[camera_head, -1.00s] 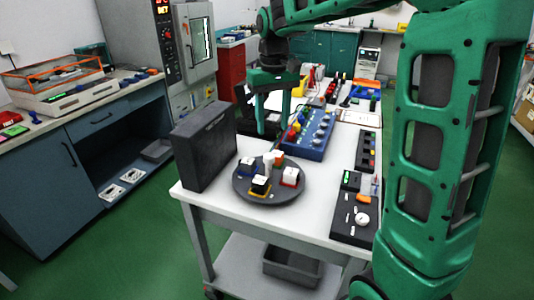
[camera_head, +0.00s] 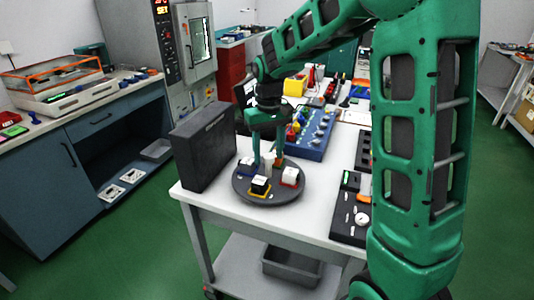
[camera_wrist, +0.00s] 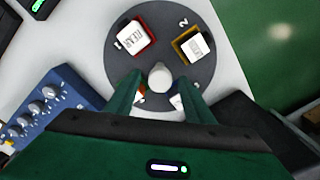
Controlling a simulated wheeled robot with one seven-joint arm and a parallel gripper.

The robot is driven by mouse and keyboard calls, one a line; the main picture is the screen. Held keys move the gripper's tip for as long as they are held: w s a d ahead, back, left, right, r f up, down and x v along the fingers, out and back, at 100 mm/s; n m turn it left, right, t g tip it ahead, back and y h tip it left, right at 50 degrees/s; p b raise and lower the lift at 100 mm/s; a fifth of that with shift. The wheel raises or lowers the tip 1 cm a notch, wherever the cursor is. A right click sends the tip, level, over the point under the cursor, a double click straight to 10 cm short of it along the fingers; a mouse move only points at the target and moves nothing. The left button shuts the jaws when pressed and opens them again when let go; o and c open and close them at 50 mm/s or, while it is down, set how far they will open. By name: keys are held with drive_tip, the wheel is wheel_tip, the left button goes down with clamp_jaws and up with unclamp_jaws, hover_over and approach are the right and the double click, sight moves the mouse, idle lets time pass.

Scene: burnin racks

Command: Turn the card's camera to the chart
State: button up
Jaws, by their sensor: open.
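A round dark turntable (camera_head: 270,197) stands on the white bench and also shows in the wrist view (camera_wrist: 118,62). It carries several small white-topped blocks, including one on a red base (camera_head: 290,177), one on a yellow base (camera_head: 260,187) and one on a blue base (camera_head: 246,167). In the wrist view the red-based block (camera_wrist: 133,38) and yellow-based block (camera_wrist: 193,46) have printed labels, beside numbers. A pale round knob (camera_wrist: 160,77) rises at the turntable's centre. My gripper (camera_head: 268,163) is open, its fingers on either side of the knob. I cannot tell whether they touch it. I cannot identify a chart.
An upright dark panel (camera_head: 205,147) stands close left of the turntable. A blue box with knobs (camera_head: 316,135) stands behind it. A black control board (camera_head: 350,213) lies at the right, partly hidden by my arm. Some bare bench top lies in front of the turntable.

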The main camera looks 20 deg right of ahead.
clamp_jaws()
